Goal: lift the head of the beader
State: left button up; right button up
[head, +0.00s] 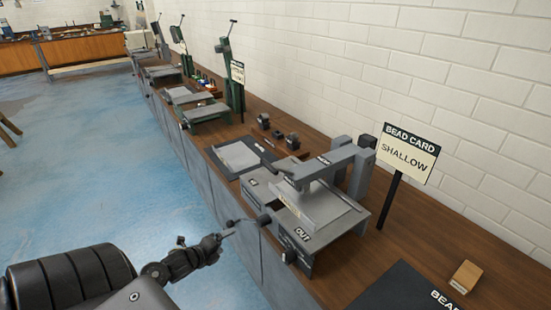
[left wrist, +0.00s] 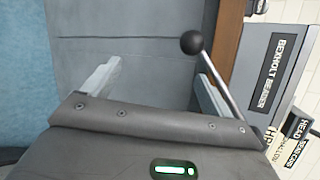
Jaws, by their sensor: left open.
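The beader (head: 340,215) is a grey bench machine with a flat table and a thick grey head arm (head: 325,166) reaching over it. A pale panel marked with letters hangs below the head. In the left wrist view a thin metal lever with a black ball knob (left wrist: 192,42) slants up beside the right-hand finger. A dark knob also shows at the beader's front left corner (head: 263,219). My left gripper (head: 229,231) is just left of that corner, off the bench edge. It also shows in the left wrist view (left wrist: 155,85), open, with nothing held between its fingers.
A "BEAD CARD SHALLOW" sign (head: 408,153) stands behind the beader's right side. A small wooden block (head: 466,277) and a dark mat (head: 400,292) lie at the right. More machines line the bench (head: 222,151) further back. The blue floor (head: 110,150) at left is clear.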

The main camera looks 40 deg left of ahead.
pick_arm(q)
jog(key=w+d+r+m+t+h, duration=0.25)
jog(key=r+m, duration=0.65)
jog(key=r, duration=1.1)
jog(key=m+t+h+p, duration=0.2)
jog(key=m+h, duration=0.2)
jog(key=m, duration=0.6)
send_near(267, 166)
jog(key=w, duration=0.2)
jog(key=p+x, duration=0.1)
jog(key=x, duration=0.3)
jog(key=p+x, duration=0.1)
jog(key=x, duration=0.4)
jog(key=shift+d+p, duration=0.25)
jog(key=shift+p, duration=0.05)
jog(key=shift+w+d+f, duration=0.15)
jog(key=shift+w+d, duration=0.1)
jog(key=shift+w, duration=0.45)
pick_arm(e)
jog(key=r, duration=0.5)
jog(key=shift+s+a+r, duration=0.15)
jog(key=shift+a+r, duration=0.05)
jog(key=shift+a, duration=0.05)
